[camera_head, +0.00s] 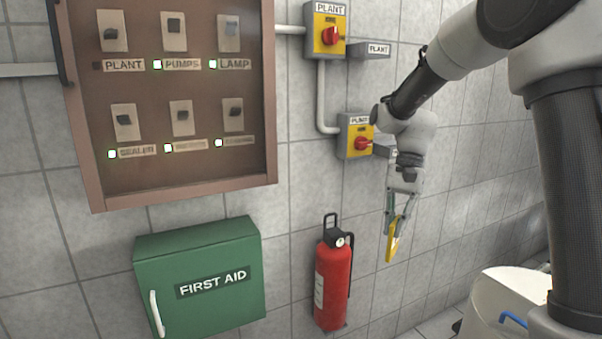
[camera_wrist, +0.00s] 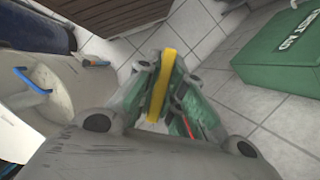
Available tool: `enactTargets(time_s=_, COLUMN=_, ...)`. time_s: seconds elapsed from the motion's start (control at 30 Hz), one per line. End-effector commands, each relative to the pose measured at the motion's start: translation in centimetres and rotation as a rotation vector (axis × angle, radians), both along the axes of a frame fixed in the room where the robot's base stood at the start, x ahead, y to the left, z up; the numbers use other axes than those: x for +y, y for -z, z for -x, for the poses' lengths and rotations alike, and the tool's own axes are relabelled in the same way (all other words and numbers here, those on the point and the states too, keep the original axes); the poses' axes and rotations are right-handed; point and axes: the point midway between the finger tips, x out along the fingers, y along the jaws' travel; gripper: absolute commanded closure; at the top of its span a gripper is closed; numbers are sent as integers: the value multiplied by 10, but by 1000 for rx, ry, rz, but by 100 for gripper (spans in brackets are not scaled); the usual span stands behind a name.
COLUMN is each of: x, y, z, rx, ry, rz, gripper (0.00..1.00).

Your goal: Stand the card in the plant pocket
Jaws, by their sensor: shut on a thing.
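My gripper (camera_head: 398,212) points down in front of the tiled wall and is shut on a yellow card (camera_head: 392,242). The card hangs below the fingertips, a little tilted, clear of the wall and the floor. In the wrist view the yellow card (camera_wrist: 160,85) stands edge-on between the green fingers. A grey pocket labelled PLANT (camera_head: 370,49) is on the wall beside the upper yellow switch box. A second grey pocket (camera_head: 384,151) is beside the lower switch box, partly hidden behind my arm, so its label is not readable.
Two yellow boxes with red rotary switches, the upper (camera_head: 328,30) and the lower (camera_head: 355,137), are joined by conduit. A brown switch panel (camera_head: 170,185), green first aid box (camera_head: 200,245) and red fire extinguisher (camera_head: 333,280) are to the left. A pale tank (camera_head: 490,300) stands lower right.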

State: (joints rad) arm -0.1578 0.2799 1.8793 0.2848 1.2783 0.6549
Motion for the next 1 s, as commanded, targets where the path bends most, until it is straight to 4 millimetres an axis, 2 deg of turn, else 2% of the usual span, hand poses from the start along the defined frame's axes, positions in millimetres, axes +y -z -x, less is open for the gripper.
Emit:
enactTargets(time_s=0.1, x=-17, y=32, z=-33, rx=12, ry=-267, rz=3, gripper=100)
enactTargets(time_s=0.17, x=-27, y=54, z=-49, rx=13, ry=-393, rz=3, gripper=100)
enactTargets(time_s=0.27, x=-43, y=97, z=-68, rx=13, ry=-554, rz=2, gripper=100)
enactTargets(time_s=0.3, x=-48, y=116, z=-73, rx=13, ry=-596, rz=1, gripper=100)
enactTargets(time_s=0.4, x=-57, y=154, z=-76, rx=11, ry=-629, rz=1, gripper=100)
enactTargets(time_s=0.5, x=-61, y=180, z=-71, rx=7, ry=-629, rz=1, gripper=100)
enactTargets(time_s=0.67, x=-63, y=198, z=-64, rx=3, ry=-624, rz=2, gripper=100)
enactTargets(time_s=1.0, x=-63, y=199, z=-64, rx=2, ry=-622, rz=2, gripper=100)
